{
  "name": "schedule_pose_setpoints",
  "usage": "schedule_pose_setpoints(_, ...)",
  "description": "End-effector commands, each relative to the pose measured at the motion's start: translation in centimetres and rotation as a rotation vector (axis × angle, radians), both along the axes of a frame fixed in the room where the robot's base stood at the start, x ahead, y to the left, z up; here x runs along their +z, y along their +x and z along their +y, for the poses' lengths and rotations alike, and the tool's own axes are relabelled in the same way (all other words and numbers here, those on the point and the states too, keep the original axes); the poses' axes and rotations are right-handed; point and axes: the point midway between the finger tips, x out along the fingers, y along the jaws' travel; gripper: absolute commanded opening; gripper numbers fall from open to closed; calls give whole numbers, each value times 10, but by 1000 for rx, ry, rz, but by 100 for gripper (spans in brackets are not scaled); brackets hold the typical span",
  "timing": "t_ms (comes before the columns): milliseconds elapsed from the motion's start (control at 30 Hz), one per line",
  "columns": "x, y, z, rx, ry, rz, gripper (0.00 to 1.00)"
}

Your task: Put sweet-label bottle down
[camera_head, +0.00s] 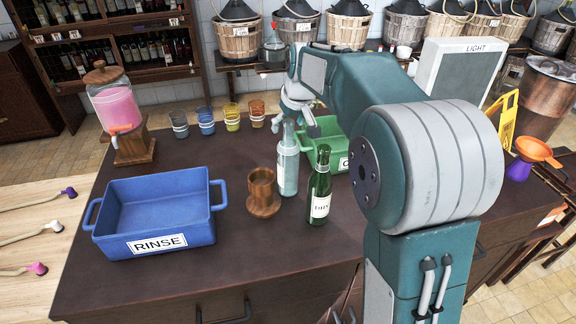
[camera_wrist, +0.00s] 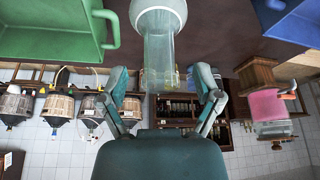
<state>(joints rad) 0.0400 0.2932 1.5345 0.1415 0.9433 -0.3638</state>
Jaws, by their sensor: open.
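A pale clear bottle (camera_head: 288,165) stands upright on the dark counter, left of a green bottle (camera_head: 319,190) whose label reads DRY. I cannot read a word on the pale bottle, so I cannot confirm it is the sweet-label one. My gripper (camera_head: 297,104) is at the pale bottle's upper end in the head view. In the wrist view, which is upside down, my gripper (camera_wrist: 163,78) has its two fingers spread apart. The pale bottle (camera_wrist: 159,50) shows between and beyond them, with a gap on each side.
A blue tub (camera_head: 155,244) labelled RINSE stands at the left. A wooden cup (camera_head: 262,192) is just left of the pale bottle. A green tub (camera_head: 326,128) is behind the bottles, partly hidden by my arm. Several coloured glasses and a pink dispenser (camera_head: 115,105) stand further back. The front counter is clear.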

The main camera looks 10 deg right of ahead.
Motion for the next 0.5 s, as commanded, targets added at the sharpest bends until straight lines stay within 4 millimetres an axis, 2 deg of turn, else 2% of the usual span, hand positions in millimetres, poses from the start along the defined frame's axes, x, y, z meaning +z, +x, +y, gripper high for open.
schedule_pose_setpoints(267, -5, 2, 1, 1, -1, -2, 83)
schedule_pose_setpoints(300, -5, 2, 1, 1, -1, -2, 74)
schedule_pose_setpoints(467, -5, 2, 1, 1, 0, -2, 3)
schedule_pose_setpoints(500, -5, 2, 1, 1, 0, -1, 0)
